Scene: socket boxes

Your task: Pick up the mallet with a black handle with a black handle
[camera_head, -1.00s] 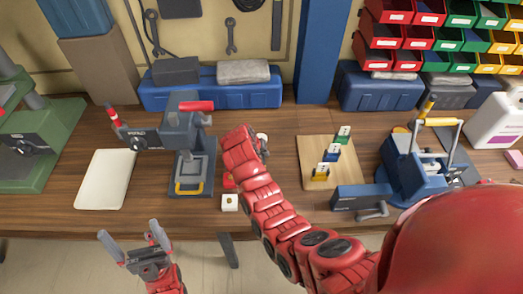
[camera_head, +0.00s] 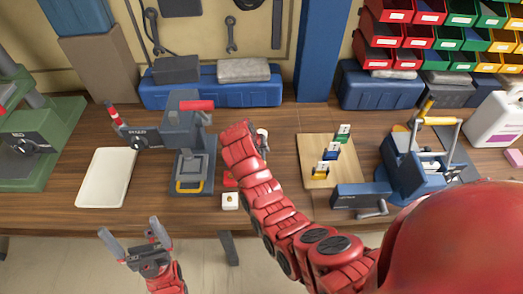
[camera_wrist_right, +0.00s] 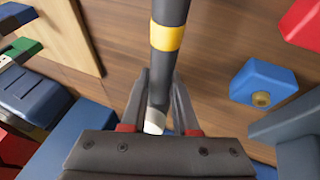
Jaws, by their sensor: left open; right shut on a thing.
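In the right wrist view, my right gripper (camera_wrist_right: 160,84) is shut on the black shaft of the mallet (camera_wrist_right: 171,14). The shaft has a yellow band and a pale end below the fingers. Its other end runs out of the top of the picture, so the mallet's head is not visible there. In the head view, my right forearm covers the right gripper and most of what it holds. A small whitish part shows beside the forearm, but I cannot tell what it is. My left gripper (camera_head: 128,228) is open and empty in front of the table's front edge.
A wooden board (camera_head: 314,176) with small coloured pieces lies right of my right arm. A white tray (camera_head: 104,180) lies at left, beside a dark press (camera_head: 188,150). A small white box (camera_head: 230,201) sits near the front edge. Blue machinery (camera_head: 404,176) stands at right.

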